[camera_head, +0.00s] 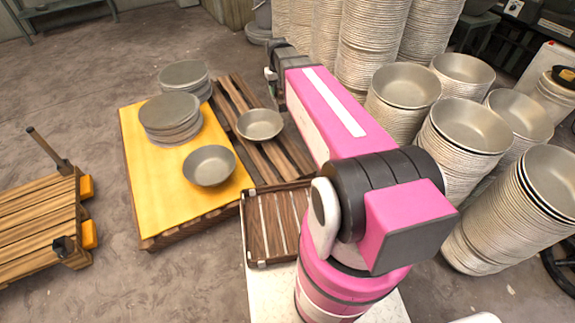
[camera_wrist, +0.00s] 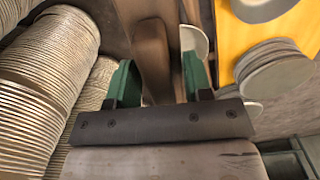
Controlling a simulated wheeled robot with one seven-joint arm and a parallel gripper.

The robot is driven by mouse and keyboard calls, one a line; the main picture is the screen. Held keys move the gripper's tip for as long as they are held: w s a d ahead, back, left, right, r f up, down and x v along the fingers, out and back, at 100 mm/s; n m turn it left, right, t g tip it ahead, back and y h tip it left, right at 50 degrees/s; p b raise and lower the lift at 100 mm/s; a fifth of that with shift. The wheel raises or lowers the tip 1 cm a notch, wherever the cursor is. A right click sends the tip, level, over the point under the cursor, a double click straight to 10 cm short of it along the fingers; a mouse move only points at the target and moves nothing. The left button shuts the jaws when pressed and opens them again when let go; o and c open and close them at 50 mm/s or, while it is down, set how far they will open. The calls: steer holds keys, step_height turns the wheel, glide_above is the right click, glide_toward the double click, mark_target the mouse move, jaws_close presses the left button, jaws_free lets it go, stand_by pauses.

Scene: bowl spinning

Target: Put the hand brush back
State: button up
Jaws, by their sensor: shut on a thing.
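In the wrist view, my gripper (camera_wrist: 159,80) has its two green fingers on either side of a brown wooden piece, which looks like the hand brush (camera_wrist: 152,55). My gripper is shut on it. The brush's far end runs toward the top of the picture, and its bristles cannot be made out. In the head view, my gripper (camera_head: 272,74) is at the far end of my pink arm, small and partly hidden, near the tall bowl stacks. The brush cannot be made out there.
Tall stacks of metal bowls (camera_head: 365,55) crowd the right and back. A yellow-topped pallet (camera_head: 140,195) holds stacked discs (camera_head: 170,112) and a bowl (camera_head: 209,166). Another bowl (camera_head: 260,124) sits on wooden slats (camera_head: 285,150). A wooden cart (camera_head: 40,215) stands left. Floor is clear at upper left.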

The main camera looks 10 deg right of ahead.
steer(key=a+f+n, duration=0.1)
steer(key=a+f, duration=0.2)
steer(key=f, duration=1.4)
steer(key=a+f+n, duration=0.1)
steer(key=a+f, duration=0.2)
steer(key=f, duration=1.4)
steer(key=shift+w+d+f, duration=0.65)
steer(key=shift+d+f, duration=1)
steer(key=shift+f, duration=0.15)
steer(key=shift+w+d+f, duration=0.6)
steer(key=shift+d+f, duration=1.1)
steer(key=shift+f, duration=0.15)
steer(key=shift+w+d+f, duration=0.65)
steer(key=shift+d+f, duration=1)
steer(key=shift+f, duration=0.15)
steer(key=shift+f, duration=0.1)
steer(key=o, duration=0.6)
steer(key=shift+c, duration=0.2)
steer(key=o, duration=0.3)
